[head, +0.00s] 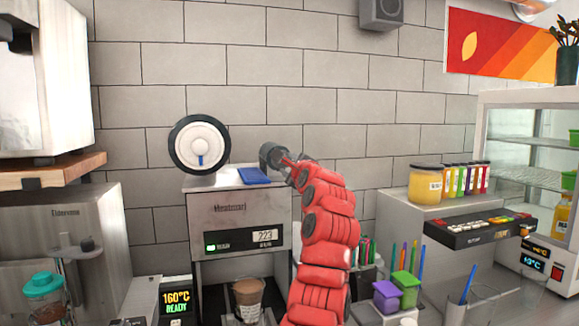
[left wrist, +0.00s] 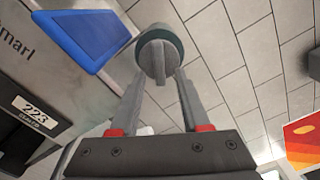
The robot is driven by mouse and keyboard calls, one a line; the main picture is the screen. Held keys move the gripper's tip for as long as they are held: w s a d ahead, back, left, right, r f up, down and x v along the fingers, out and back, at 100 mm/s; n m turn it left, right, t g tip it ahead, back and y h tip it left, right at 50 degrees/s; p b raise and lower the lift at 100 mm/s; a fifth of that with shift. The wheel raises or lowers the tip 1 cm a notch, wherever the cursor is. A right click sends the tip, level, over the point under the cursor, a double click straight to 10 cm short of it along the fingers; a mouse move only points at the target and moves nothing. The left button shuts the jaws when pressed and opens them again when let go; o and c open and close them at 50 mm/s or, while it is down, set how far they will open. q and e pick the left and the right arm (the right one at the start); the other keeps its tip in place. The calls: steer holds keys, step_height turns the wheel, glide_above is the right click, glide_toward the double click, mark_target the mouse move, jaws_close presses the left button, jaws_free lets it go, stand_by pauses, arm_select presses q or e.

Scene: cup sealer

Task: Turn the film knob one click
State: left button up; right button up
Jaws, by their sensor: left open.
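The film knob (left wrist: 160,52) is a round grey dial with a dark rim and a raised bar across its face. My left gripper (left wrist: 162,85) is open, and its two fingers reach toward the knob with the bar between their tips. I cannot tell whether they touch it. In the head view my red left arm rises from the bottom, and the dark knob (head: 270,154) shows at its tip above the sealer (head: 230,212). The white film roll disc (head: 200,143) with a blue mark is left of it. My right gripper is not in view.
A blue pad (head: 254,175) lies on the sealer top; it also shows in the left wrist view (left wrist: 84,38). A brown cup (head: 248,296) stands in the sealer's lower bay. Jars (head: 426,183) and pen holders (head: 386,297) are at the right.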

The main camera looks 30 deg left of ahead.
arm_select(q)
steer(key=b+v, duration=0.5)
steer(key=v, duration=1.2)
steer(key=shift+s+d, duration=0.1)
